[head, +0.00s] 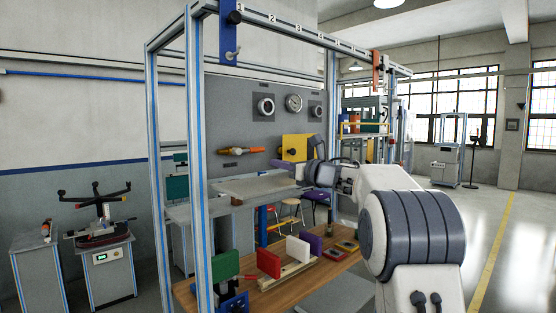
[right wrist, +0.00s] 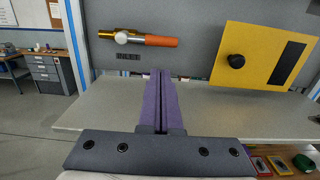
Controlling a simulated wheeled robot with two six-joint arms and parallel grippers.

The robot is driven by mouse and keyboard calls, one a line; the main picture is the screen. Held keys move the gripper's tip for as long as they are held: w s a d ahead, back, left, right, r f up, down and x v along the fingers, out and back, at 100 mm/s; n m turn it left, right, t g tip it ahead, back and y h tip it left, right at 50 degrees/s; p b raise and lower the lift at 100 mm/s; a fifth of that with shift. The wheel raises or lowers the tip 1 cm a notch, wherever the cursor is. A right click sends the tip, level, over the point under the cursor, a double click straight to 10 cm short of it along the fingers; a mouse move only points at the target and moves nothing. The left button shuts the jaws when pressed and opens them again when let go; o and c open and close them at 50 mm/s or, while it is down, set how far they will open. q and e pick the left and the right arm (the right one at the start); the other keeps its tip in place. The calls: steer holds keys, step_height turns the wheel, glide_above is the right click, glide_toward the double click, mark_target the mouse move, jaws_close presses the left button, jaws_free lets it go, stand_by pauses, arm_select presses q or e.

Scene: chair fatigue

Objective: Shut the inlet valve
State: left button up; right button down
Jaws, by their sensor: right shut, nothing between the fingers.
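The valve (head: 240,150) is on the grey upright panel, with a metal body and an orange lever lying level and pointing right. In the right wrist view the valve (right wrist: 138,38) is ahead and slightly left of my fingers, above a small dark label (right wrist: 127,57) too small to read surely. My right gripper (right wrist: 159,75) has its purple fingers pressed together, with nothing between them. In the head view my right gripper (head: 283,164) is in front of the panel, right of and below the lever, and looks apart from it. My left gripper is not in view.
A yellow plate (right wrist: 265,50) with a black knob (right wrist: 236,61) is right of the valve. A grey shelf (right wrist: 90,118) lies below the panel. A frame post (head: 196,150) stands left. A wooden bench (head: 310,278) holds coloured blocks.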

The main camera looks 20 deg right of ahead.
mark_target(251, 150)
steer(key=p+x, duration=0.1)
steer(key=x, duration=0.1)
steer(key=p+x, duration=0.1)
steer(key=x, duration=0.1)
steer(key=p+x, duration=0.1)
steer(key=x, duration=0.1)
steer(key=shift+r, duration=0.25)
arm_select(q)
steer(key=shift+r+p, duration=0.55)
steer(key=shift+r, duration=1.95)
arm_select(e)
steer(key=shift+w+a+f, duration=0.2)
steer(key=shift+w+a, duration=0.05)
steer(key=shift+w, duration=0.35)
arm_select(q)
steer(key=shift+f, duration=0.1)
arm_select(e)
steer(key=shift+a+r, duration=0.1)
steer(key=shift+r+n, duration=0.1)
steer(key=shift+n, duration=0.3)
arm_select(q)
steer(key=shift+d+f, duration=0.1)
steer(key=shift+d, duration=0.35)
